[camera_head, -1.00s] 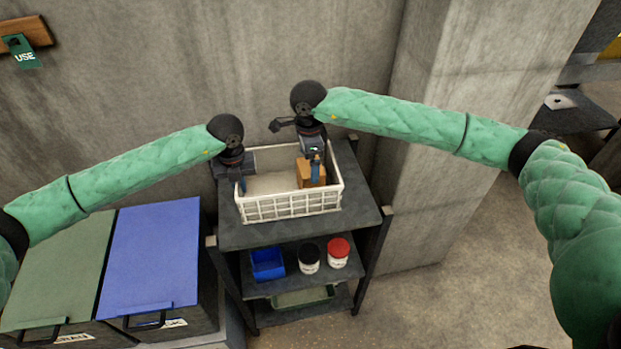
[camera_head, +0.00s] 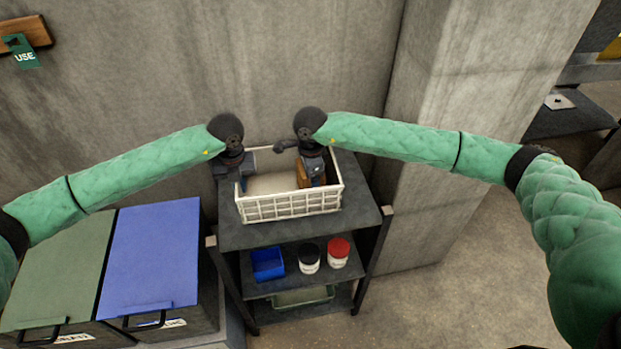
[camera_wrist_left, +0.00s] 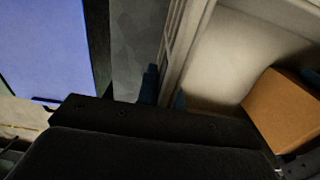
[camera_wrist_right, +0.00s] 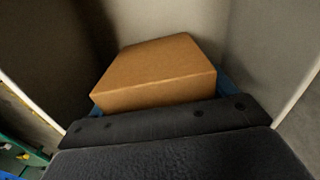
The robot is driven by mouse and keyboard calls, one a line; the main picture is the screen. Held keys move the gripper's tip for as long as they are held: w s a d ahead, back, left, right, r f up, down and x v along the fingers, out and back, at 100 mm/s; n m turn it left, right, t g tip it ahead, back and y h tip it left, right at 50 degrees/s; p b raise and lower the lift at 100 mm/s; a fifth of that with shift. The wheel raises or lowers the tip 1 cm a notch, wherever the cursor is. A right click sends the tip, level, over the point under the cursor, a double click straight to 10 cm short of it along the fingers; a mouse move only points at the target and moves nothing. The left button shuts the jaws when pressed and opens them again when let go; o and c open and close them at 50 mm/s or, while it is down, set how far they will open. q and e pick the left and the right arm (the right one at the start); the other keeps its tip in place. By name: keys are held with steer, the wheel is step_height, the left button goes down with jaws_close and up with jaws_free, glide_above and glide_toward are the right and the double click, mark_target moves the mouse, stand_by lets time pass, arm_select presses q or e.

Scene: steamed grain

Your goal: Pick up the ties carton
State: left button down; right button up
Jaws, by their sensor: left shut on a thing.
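The ties carton, a plain brown box (camera_head: 302,175), sits in the right part of a white crate (camera_head: 290,207). It also shows in the left wrist view (camera_wrist_left: 288,112) and the right wrist view (camera_wrist_right: 155,75). My right gripper (camera_head: 313,180) is down inside the crate at the carton and covers most of it in the head view. In the right wrist view its blue fingertips show at both sides of the carton; whether they press on it I cannot tell. My left gripper (camera_head: 241,184) is shut on the crate's left wall.
The crate stands on the top of a dark shelf rack (camera_head: 245,235), close to the concrete wall. A blue bin (camera_head: 267,263), a black-lidded jar (camera_head: 309,258) and a red-lidded jar (camera_head: 339,252) stand on the shelf below. Blue-lidded (camera_head: 155,250) and green-lidded (camera_head: 60,265) boxes are at left.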

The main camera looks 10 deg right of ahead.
steer(key=c, duration=0.7)
steer(key=shift+r, duration=0.1)
step_height(320, 180, up, 10)
steer(key=shift+f, duration=0.1)
arm_select(q)
steer(key=c, duration=1.5)
jaws_free()
steer(key=shift+o, duration=0.2)
steer(key=shift+r, duration=0.1)
